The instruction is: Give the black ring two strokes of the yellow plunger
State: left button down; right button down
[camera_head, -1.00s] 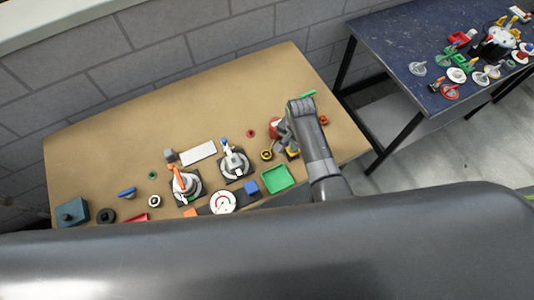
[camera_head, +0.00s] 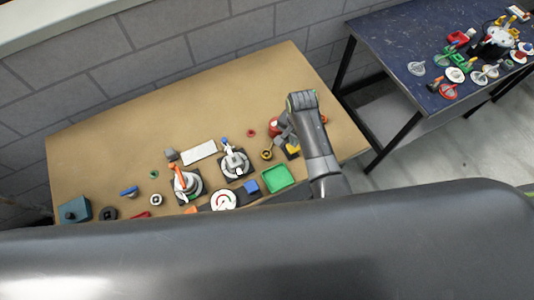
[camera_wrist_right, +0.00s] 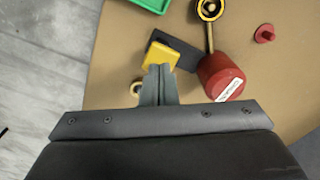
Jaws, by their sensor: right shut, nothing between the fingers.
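In the right wrist view, the yellow plunger (camera_wrist_right: 175,53) is a block on a dark base, beside a red canister (camera_wrist_right: 222,76) with a white label. A brass rod runs from the canister to a black ring (camera_wrist_right: 209,9) with yellow markings, at the top edge. My right gripper (camera_wrist_right: 158,70) is shut and empty, its tips overlapping the plunger's near edge; I cannot tell if they touch. In the head view, the plunger (camera_head: 293,150), canister (camera_head: 274,127) and black ring (camera_head: 267,155) show partly beside my right arm. My left gripper is not in view.
A green tray (camera_head: 278,179) lies near the front edge, with a blue block (camera_head: 251,187) beside it. A red knob (camera_wrist_right: 264,33) stands right of the canister. A small brass ring (camera_wrist_right: 136,88) lies by the fingers. Bare table (camera_head: 240,95) lies behind.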

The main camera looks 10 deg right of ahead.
jog(key=shift+r, duration=2.5)
